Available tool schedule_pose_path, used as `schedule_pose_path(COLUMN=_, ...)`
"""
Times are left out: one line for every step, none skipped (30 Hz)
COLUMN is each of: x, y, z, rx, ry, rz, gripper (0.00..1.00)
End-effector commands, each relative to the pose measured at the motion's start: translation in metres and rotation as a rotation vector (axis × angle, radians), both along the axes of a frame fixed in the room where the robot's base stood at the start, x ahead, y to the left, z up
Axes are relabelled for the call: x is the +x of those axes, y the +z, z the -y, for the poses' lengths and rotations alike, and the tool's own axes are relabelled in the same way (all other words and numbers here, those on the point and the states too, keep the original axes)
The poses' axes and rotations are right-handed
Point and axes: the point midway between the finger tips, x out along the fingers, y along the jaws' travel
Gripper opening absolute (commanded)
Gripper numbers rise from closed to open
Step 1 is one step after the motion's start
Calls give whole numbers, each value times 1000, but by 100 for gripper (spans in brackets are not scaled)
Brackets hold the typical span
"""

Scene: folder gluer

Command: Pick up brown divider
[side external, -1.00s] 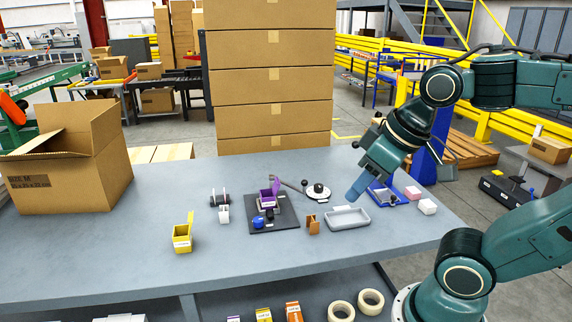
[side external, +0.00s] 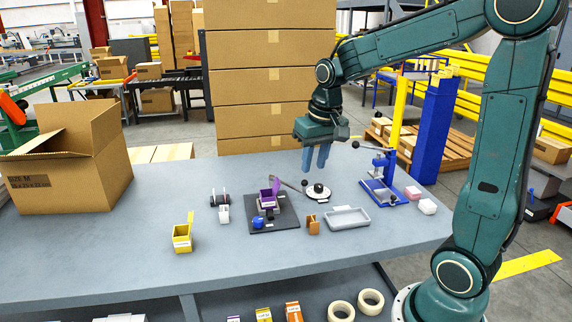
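The brown divider (side external: 313,225) stands upright on the grey table, just left of the grey tray. It is small and shows a notched or folded shape. My gripper (side external: 315,169) points down above the table, behind and well above the divider, near the round white base with a black knob. Its two blue fingers show a gap between them, with nothing held. Nothing hides the divider.
A grey tray (side external: 348,218) lies right of the divider. A black mat (side external: 285,220) with a purple box (side external: 268,199) and a blue item is to its left. The white base with black knob (side external: 318,191) and a blue press (side external: 380,188) stand behind.

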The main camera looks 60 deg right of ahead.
Motion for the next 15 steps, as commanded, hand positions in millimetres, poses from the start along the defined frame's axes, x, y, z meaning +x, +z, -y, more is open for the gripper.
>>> schedule_pose_path(x=7, y=-8, z=10, rx=8, ry=-26, rz=-18, gripper=28)
schedule_pose_path(x=11, y=-12, z=15, rx=11, ry=-41, rz=-26, gripper=28)
schedule_pose_path(x=15, y=-18, z=22, rx=16, ry=-60, rz=-37, gripper=28)
schedule_pose_path(x=19, y=-22, z=27, rx=20, ry=-73, rz=-45, gripper=28)
schedule_pose_path(x=21, y=-26, z=32, rx=25, ry=-88, rz=-53, gripper=28)
schedule_pose_path(x=26, y=-32, z=39, rx=29, ry=-107, rz=-64, gripper=28)
schedule_pose_path(x=28, y=-37, z=45, rx=34, ry=-121, rz=-73, gripper=28)
schedule_pose_path(x=31, y=-42, z=50, rx=38, ry=-136, rz=-81, gripper=28)
schedule_pose_path(x=35, y=-49, z=57, rx=43, ry=-155, rz=-91, gripper=28)
schedule_pose_path(x=37, y=-54, z=63, rx=47, ry=-169, rz=-99, gripper=28)
schedule_pose_path(x=39, y=-60, z=68, rx=52, ry=-182, rz=-106, gripper=28)
schedule_pose_path(x=42, y=-67, z=75, rx=57, ry=-199, rz=-116, gripper=28)
schedule_pose_path(x=44, y=-72, z=80, rx=61, ry=-212, rz=-123, gripper=28)
schedule_pose_path(x=45, y=-77, z=85, rx=64, ry=-225, rz=-130, gripper=28)
schedule_pose_path(x=47, y=-83, z=91, rx=69, ry=-240, rz=-138, gripper=28)
